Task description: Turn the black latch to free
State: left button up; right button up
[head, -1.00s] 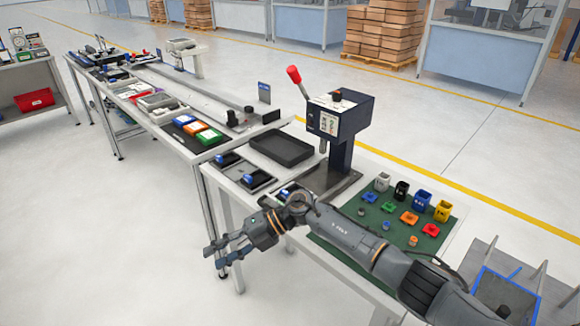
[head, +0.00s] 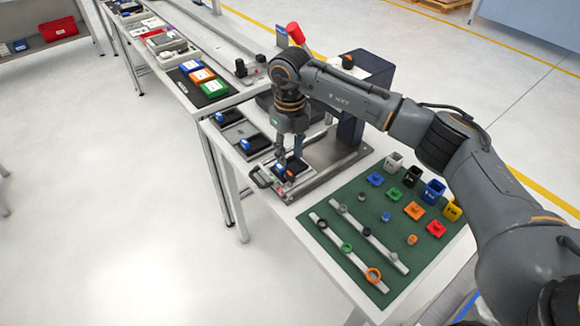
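My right gripper (head: 290,155) points down over the fixture plate (head: 325,160) at the foot of the press. Its two fingers look apart, with the tips just above or at a small black block with blue and orange parts (head: 289,171). Contact is too small to tell. A dark curved handle (head: 260,179) shows at the plate's front left corner. I cannot tell which black part is the latch. My arm hides much of the press. My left gripper is out of view.
A green mat (head: 335,270) right of the plate holds coloured blocks, small parts and two pale strips with rings. More black-and-blue units (head: 257,143) lie left of the plate. The press's red-tipped lever (head: 295,33) rises behind my wrist.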

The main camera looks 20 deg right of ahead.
aim_at(291, 175)
notch_tip(291, 175, down, 6)
jog(key=shift+d+f+p, duration=0.1)
jog(key=shift+p, duration=0.6)
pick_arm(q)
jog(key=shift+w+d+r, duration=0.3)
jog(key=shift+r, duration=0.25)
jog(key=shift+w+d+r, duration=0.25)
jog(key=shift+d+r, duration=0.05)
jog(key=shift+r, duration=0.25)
pick_arm(e)
jog(key=shift+w+f, duration=0.1)
jog(key=shift+f, duration=0.65)
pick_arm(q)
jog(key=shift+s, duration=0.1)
pick_arm(e)
grip_shut()
